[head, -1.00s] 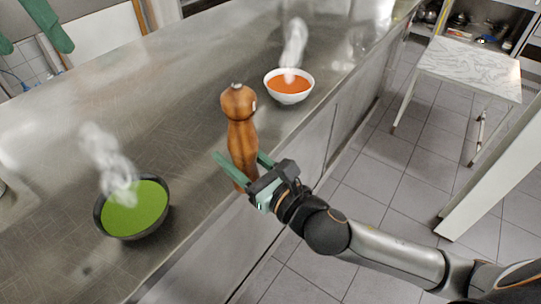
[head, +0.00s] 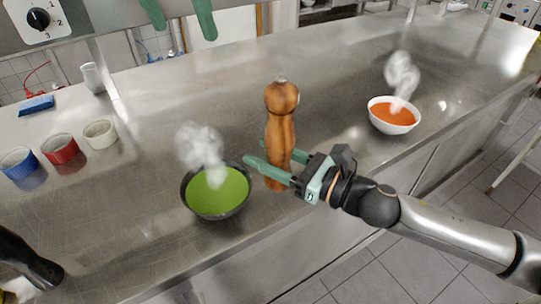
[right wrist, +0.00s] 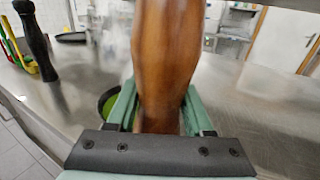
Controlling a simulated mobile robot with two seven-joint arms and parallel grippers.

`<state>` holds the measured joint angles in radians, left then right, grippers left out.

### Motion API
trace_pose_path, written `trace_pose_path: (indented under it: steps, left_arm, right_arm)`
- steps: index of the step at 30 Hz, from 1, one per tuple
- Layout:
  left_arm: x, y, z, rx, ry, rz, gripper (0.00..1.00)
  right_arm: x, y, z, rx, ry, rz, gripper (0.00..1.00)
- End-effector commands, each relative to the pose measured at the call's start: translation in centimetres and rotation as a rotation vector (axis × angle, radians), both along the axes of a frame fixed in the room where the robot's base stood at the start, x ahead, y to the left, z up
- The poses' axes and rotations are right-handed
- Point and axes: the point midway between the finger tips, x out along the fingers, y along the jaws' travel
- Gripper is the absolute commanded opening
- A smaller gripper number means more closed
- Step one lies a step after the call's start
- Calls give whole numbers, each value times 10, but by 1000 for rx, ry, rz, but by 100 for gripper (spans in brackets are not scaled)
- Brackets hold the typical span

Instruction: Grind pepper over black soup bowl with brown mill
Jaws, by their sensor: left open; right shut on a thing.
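The brown mill (head: 281,125) is upright, just right of the black soup bowl (head: 190,205). My right gripper (head: 268,162) is shut around its lower part. In the right wrist view the mill (right wrist: 168,60) fills the middle between the green fingers, and its top is out of frame. I cannot tell whether its base touches the counter. The black bowl holds steaming green soup; in the right wrist view a part of it (right wrist: 103,102) shows behind the left finger. My left gripper (head: 178,18) is open and empty at the top edge of the head view.
A white bowl (head: 376,120) of orange soup steams at the right. Blue (head: 18,165), red (head: 62,150) and white (head: 101,134) ramekins stand at the left. A black mill (right wrist: 34,42) stands on the metal counter (head: 120,225). The counter's front edge is close to the bowls.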

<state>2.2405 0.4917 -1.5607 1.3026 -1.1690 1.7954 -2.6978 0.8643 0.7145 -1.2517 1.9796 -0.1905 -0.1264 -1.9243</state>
Motion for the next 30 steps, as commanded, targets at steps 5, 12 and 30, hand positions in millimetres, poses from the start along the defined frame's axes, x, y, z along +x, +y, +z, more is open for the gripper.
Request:
trace_pose_path:
  steps: [5, 12, 30]
  left_arm:
    - [0, 0, 0, 0, 0, 0, 100]
    - [0, 0, 0, 0, 0, 0, 100]
    - [0, 0, 0, 0, 0, 0, 100]
  right_arm:
    - [2, 19, 0, 5, -2, 3, 0]
    - [7, 47, -3, 4, -1, 2, 0]
    - [19, 116, -9, 3, -3, 1, 0]
